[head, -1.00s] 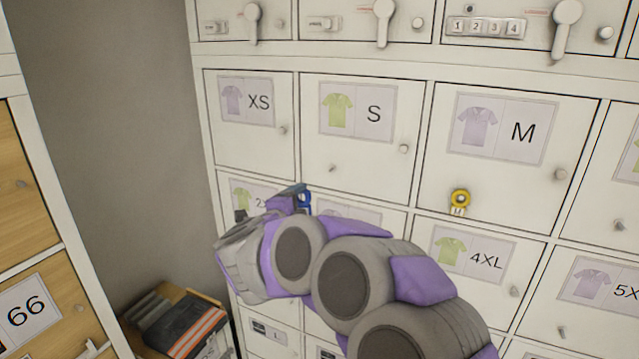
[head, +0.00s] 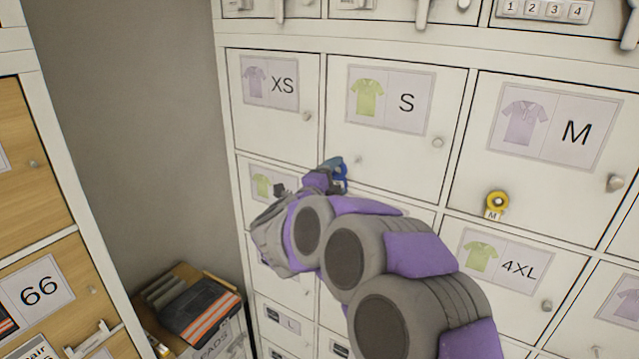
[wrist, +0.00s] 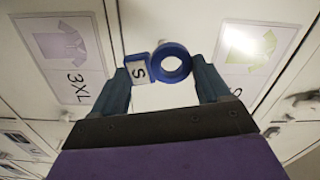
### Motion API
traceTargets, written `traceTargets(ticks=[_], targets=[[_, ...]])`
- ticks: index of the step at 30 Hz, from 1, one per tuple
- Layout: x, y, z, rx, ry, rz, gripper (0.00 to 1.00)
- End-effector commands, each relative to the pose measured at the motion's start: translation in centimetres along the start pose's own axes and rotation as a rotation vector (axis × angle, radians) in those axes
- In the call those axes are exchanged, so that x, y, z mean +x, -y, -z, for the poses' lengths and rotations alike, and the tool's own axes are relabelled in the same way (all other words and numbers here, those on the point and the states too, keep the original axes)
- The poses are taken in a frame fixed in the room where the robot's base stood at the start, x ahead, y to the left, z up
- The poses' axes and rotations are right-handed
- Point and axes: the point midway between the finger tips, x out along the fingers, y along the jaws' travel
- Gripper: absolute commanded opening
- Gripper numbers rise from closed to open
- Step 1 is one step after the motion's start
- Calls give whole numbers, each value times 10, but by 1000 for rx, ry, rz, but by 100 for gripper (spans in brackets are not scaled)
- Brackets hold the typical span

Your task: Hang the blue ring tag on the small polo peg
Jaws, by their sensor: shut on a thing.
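My gripper (head: 331,174) is shut on the blue ring tag (head: 343,180). In the wrist view the blue ring (wrist: 157,66) and its small card marked S (wrist: 139,71) sit side by side between the fingers (wrist: 163,80). The small polo door (head: 388,140) has a green polo picture and the letter S. Its small peg (head: 358,160) stands out at the door's lower left, just up and right of the held ring in the head view. The ring appears apart from the peg.
A yellow ring tag (head: 497,201) hangs on the M door. Round knobs stick out, such as the S door knob (head: 438,142) and the XS knob (head: 306,116). A wooden locker (head: 35,245) stands at left, and a box of folded workwear (head: 195,310) is low between.

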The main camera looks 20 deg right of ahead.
Motion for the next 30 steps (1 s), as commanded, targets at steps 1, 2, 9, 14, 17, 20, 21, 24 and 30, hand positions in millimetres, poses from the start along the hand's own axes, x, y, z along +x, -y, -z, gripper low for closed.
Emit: traceTargets(ticks=[1, 2, 9, 14, 17, 20, 21, 24, 30], targets=[[7, -1, 5, 2, -6, -3, 48], [10, -2, 6, 3, -7, -3, 48], [6, 0, -9, -7, -6, 5, 39], [5, 1, -18, -16, -6, 11, 38], [11, 1, -17, -15, -5, 11, 38], [24, -1, -10, -9, -4, 5, 38], [28, -2, -8, -8, -3, 5, 38], [41, -3, -1, -4, -6, 1, 38], [53, -6, -1, -1, -6, -1, 38]])
